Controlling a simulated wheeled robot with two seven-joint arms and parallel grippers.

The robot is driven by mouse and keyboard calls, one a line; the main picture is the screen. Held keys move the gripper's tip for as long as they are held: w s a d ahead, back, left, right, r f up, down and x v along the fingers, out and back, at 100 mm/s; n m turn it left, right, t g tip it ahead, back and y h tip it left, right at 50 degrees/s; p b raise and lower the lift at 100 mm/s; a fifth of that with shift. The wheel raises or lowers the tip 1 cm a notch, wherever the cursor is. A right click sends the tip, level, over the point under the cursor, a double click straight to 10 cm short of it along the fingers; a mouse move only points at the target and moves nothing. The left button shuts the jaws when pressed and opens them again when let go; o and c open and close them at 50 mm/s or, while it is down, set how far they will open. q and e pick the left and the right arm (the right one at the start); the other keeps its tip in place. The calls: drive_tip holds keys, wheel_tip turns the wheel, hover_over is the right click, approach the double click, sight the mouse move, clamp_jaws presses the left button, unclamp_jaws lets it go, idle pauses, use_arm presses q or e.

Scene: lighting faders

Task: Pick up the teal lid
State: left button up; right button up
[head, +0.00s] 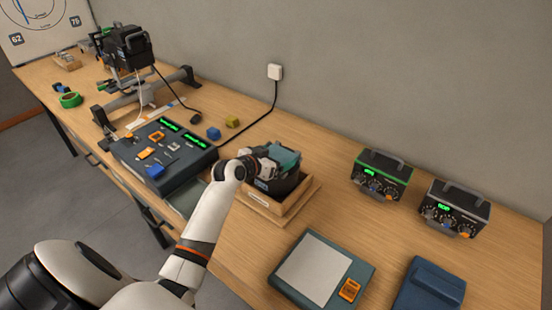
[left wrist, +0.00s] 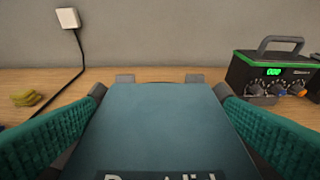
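The teal lid (head: 286,155) sits at the top of a black box (head: 283,185), which stands in a wooden tray (head: 262,206). In the left wrist view the lid (left wrist: 160,125) fills the middle, with partly cut-off white lettering along its near edge. My left gripper (head: 268,160) is at the lid from the left. Its two teal-padded fingers lie along either side of the lid, close against its edges. I cannot tell whether they press on it or stand slightly apart. The lid's underside is hidden. My right gripper is not in view.
A fader console (head: 165,155) stands left of the tray. Small blue (head: 213,133) and yellow (head: 232,122) blocks lie behind. Two meter boxes (head: 382,175) (head: 455,208) stand on the right. A grey panel device (head: 318,270) and a blue case (head: 430,287) lie in front.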

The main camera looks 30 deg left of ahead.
use_arm(q)
drive_tip(key=c, duration=0.5)
